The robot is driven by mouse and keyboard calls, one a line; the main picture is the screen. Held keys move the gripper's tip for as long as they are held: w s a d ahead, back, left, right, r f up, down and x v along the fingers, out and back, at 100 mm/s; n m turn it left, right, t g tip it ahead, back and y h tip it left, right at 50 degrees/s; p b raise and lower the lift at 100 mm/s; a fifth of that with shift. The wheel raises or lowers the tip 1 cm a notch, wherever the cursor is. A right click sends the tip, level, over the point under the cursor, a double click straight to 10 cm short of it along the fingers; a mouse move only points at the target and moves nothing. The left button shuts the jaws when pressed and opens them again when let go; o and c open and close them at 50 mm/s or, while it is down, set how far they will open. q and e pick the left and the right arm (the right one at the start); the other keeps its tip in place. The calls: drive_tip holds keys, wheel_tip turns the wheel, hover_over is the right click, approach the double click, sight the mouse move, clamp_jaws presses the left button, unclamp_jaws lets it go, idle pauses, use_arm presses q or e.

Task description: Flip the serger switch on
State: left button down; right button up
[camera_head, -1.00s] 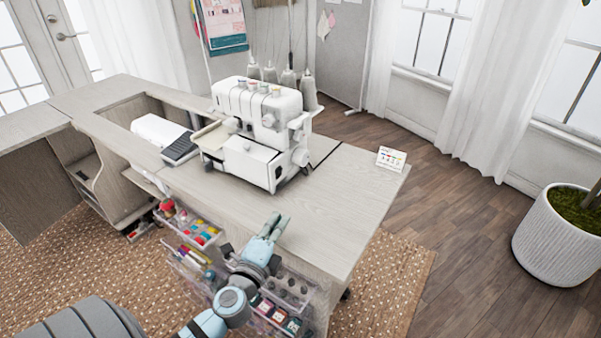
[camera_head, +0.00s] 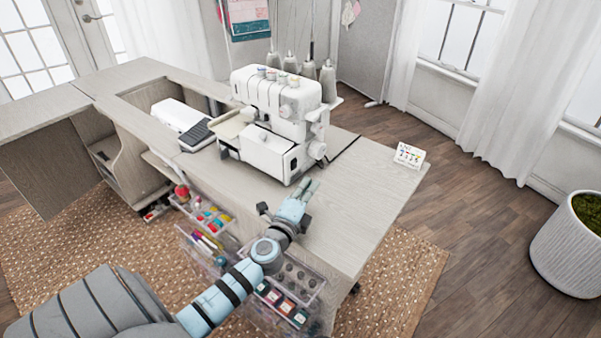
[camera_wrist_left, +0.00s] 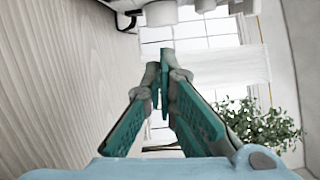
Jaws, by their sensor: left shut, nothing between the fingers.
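The white serger (camera_head: 275,125) stands on the sewing cabinet's top (camera_head: 345,205), with spools on its top and cones behind it. Its switch cannot be made out. My left gripper (camera_head: 308,187) is shut and empty over the cabinet top, in front of the serger's lower right end and apart from it. In the left wrist view the two teal fingers (camera_wrist_left: 163,75) converge to their tips, with nothing between them. Part of a white machine, likely the serger, shows at the top edge of that view (camera_wrist_left: 160,12). My right gripper is not in view.
A small card (camera_head: 409,155) stands on the cabinet's right corner. A flat white device with a dark panel (camera_head: 182,120) sits in the recess to the left. Clear drawers of supplies (camera_head: 210,222) hang below the front edge. The top right of the serger is clear.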

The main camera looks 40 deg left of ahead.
use_arm(q)
drive_tip(key=w+a, duration=0.1)
drive_tip(key=w, duration=0.1)
drive_tip(key=shift+w+a, duration=0.35)
drive_tip(key=shift+s+a+r, duration=0.1)
drive_tip(key=shift+a+r, duration=0.1)
drive_tip(key=shift+a, duration=1)
drive_tip(key=shift+a+b, duration=0.3)
drive_tip(key=shift+a, duration=0.05)
drive_tip(key=shift+r, duration=0.1)
drive_tip(key=shift+a+r+n+p, duration=0.3)
drive_tip(key=shift+n+p, duration=0.15)
drive_tip(key=shift+n, duration=0.15)
drive_tip(key=shift+d+r+p, duration=0.2)
drive_tip(key=shift+d+p, duration=0.3)
drive_tip(key=shift+d, duration=0.6)
drive_tip(key=shift+d+r+p, duration=0.15)
drive_tip(key=shift+d+p, duration=0.35)
drive_tip(key=shift+d, duration=0.55)
drive_tip(key=v, duration=1)
drive_tip(key=shift+a+r+b, duration=0.15)
drive_tip(key=shift+b, duration=0.25)
